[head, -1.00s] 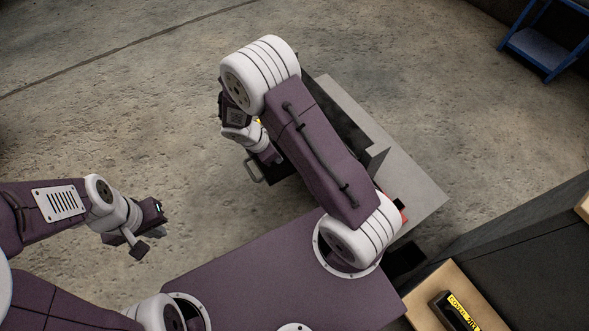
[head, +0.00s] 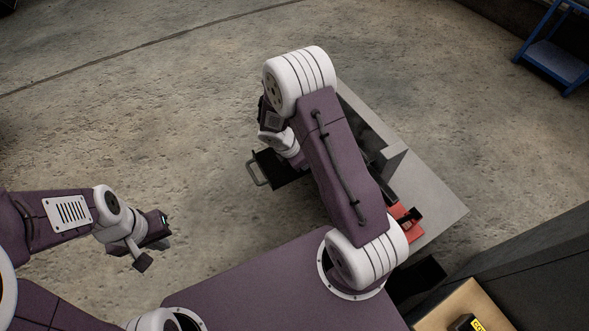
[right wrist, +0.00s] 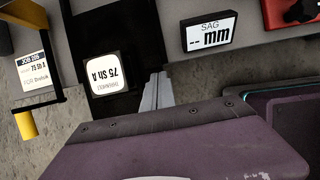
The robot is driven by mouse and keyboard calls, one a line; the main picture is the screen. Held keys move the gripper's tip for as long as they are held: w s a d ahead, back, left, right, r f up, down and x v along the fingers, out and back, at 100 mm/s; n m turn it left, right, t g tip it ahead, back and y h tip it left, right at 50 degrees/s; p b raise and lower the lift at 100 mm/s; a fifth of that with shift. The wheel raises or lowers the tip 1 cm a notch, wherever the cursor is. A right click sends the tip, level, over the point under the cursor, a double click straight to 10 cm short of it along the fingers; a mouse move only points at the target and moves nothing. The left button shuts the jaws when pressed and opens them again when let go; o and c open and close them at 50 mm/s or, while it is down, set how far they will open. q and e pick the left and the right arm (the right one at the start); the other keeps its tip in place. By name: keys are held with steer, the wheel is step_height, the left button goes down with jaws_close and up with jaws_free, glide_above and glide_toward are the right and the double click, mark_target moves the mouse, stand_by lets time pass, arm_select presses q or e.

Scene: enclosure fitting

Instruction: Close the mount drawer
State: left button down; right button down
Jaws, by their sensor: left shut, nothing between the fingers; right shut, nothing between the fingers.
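The mount drawer (head: 284,177) is a black tray that sticks out from the left side of the grey bench (head: 436,190). Its grey handle (head: 257,172) is at the outer end. My right gripper hangs over the drawer beside the bench; my own arm hides most of it in the head view. My left gripper (head: 152,246) is shut and empty over bare floor, well left of the drawer.
The right wrist view shows a black panel with an upside-down "75 Sh A" label (right wrist: 105,73), a "SAG -- mm" display (right wrist: 210,32), a card (right wrist: 36,72) and a yellow cylinder (right wrist: 27,125). A red part (head: 405,228) lies on the bench. Floor to the left is clear.

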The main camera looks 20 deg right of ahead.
steer(key=shift+d, duration=0.15)
steer(key=shift+d+r, duration=0.1)
steer(key=shift+d, duration=0.1)
steer(key=d+p, duration=0.1)
steer(key=d, duration=0.2)
steer(key=d+p, duration=0.1)
steer(key=d, duration=0.3)
steer(key=w+d+p, duration=0.1)
steer(key=d+p, duration=0.1)
steer(key=d, duration=0.2)
steer(key=shift+r, duration=0.1)
steer(key=shift+d, duration=0.35)
